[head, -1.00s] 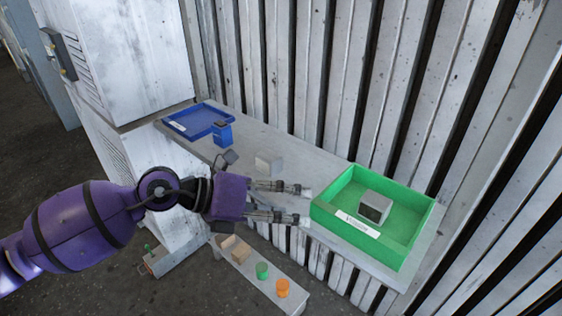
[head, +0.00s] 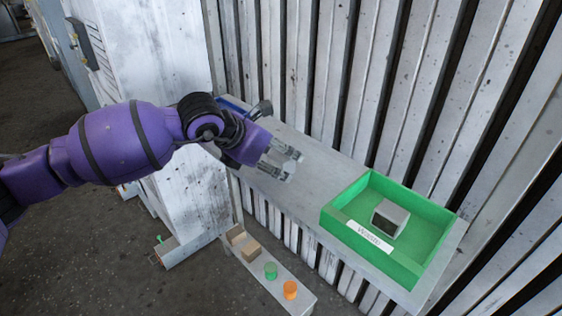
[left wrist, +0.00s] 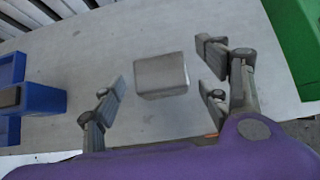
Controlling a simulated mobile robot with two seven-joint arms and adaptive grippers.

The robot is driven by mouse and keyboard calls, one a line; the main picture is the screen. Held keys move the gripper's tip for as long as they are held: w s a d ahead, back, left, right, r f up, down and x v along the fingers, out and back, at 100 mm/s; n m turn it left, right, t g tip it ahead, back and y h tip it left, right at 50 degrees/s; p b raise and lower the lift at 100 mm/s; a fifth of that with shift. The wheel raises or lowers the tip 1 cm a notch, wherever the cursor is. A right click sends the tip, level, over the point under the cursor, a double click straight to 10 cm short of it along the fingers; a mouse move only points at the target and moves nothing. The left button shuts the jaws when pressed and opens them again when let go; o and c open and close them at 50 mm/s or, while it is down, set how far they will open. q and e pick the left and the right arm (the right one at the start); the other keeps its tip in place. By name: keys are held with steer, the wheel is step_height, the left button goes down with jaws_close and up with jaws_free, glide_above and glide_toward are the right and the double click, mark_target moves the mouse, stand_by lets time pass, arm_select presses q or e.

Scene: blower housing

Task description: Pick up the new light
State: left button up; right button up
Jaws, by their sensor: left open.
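A pale grey block (left wrist: 160,75), which looks to be the light, sits on the grey shelf (left wrist: 160,122) in the left wrist view. My left gripper (head: 292,166) is open over the shelf, left of the green tray. In the left wrist view its fingers (left wrist: 163,86) stand on either side of the block, with gaps to both sides and nothing held. In the head view the gripper hides the block. Another grey block with a dark face (head: 389,218) sits in the green tray. My right gripper is not in view.
The green tray (head: 338,232) with a white label fills the shelf's right end. A blue tray (head: 232,104) is mostly hidden behind my arm; blue parts (left wrist: 42,98) show at left in the wrist view. A ribbed metal wall stands behind. A low bench (head: 258,278) holds several small items.

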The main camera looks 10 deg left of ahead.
arm_select(q)
steer(key=shift+w+d+f, duration=0.15)
steer(key=shift+w+f, duration=0.1)
steer(key=shift+f, duration=0.05)
steer(key=shift+c, duration=0.4)
steer(key=c, duration=1.2)
steer(key=shift+r, duration=0.1)
steer(key=shift+r, duration=0.55)
steer(key=s+a+r, duration=0.3)
steer(key=r, duration=0.1)
steer(key=s+a+r+b, duration=0.1)
steer(key=s+a+r, duration=0.2)
steer(key=a, duration=0.1)
steer(key=s+a+r+b, duration=0.1)
steer(key=s+a+r, duration=0.1)
steer(key=a+r, duration=0.2)
steer(key=shift+s+r, duration=0.35)
steer(key=shift+s, duration=0.05)
